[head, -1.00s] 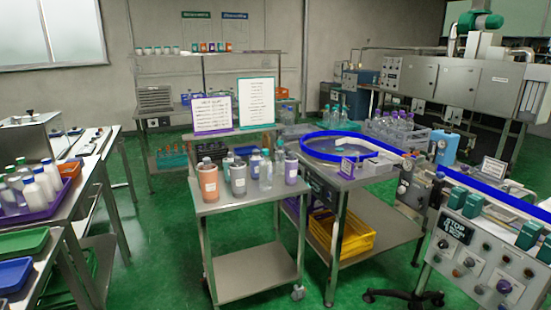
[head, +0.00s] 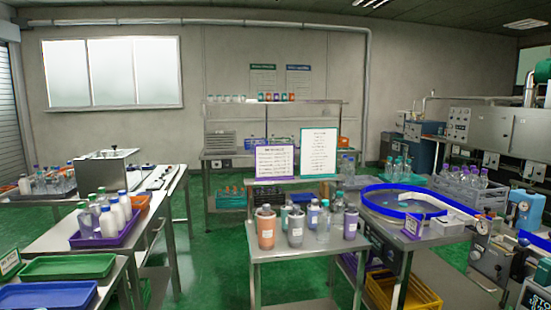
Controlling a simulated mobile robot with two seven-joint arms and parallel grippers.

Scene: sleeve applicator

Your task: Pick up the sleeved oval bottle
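Several bottles and containers stand on a steel cart in the middle of the head view. An orange container (head: 266,228) is at the left front, with a grey container (head: 295,228) beside it. A clear bottle (head: 323,223) and a purple container (head: 350,223) stand to the right. A smaller bottle with a purple-blue body (head: 312,213) stands behind them, partly hidden. I cannot tell for certain which is the sleeved oval bottle. Neither of my grippers shows.
The cart (head: 300,247) stands against a table with a blue-rimmed round turntable (head: 402,187). At left, a bench holds a purple tray (head: 105,238) of bottles, with green (head: 68,266) and blue (head: 47,296) trays nearer. Green floor (head: 205,265) is open between bench and cart.

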